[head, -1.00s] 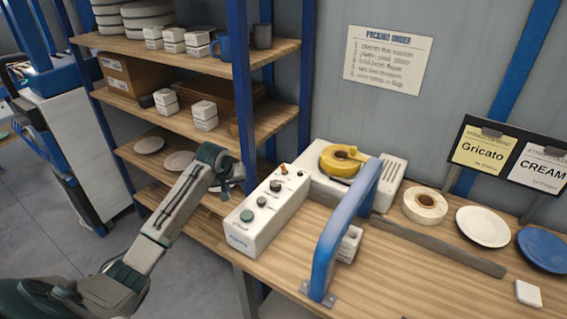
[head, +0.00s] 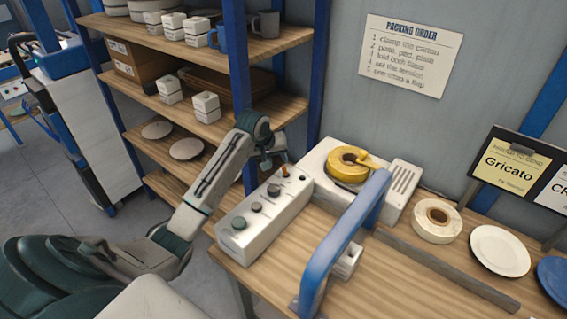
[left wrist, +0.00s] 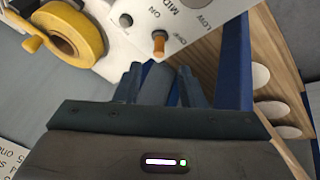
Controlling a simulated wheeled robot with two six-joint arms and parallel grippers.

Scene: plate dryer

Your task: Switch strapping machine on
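The strapping machine's long white control box (head: 262,218) stands at the table's left edge, with several dark knobs on top. Its small orange lever switch (head: 284,171) is at the far end; it also shows in the left wrist view (left wrist: 158,43), beside ON and OFF lettering. I cannot tell which way the lever is set. My left gripper (head: 270,158) is just left of and behind the lever, apart from it. In the left wrist view its fingers (left wrist: 160,84) look parted and empty, pointing toward the lever. My right gripper is not in view.
A blue arched bar (head: 340,245) rises right of the control box. Behind it is the white unit with a yellow tape roll (head: 349,165). Wooden shelves (head: 185,107) and a blue post (head: 238,60) stand close behind my left arm. A paper-coloured roll (head: 437,220) and plates lie right.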

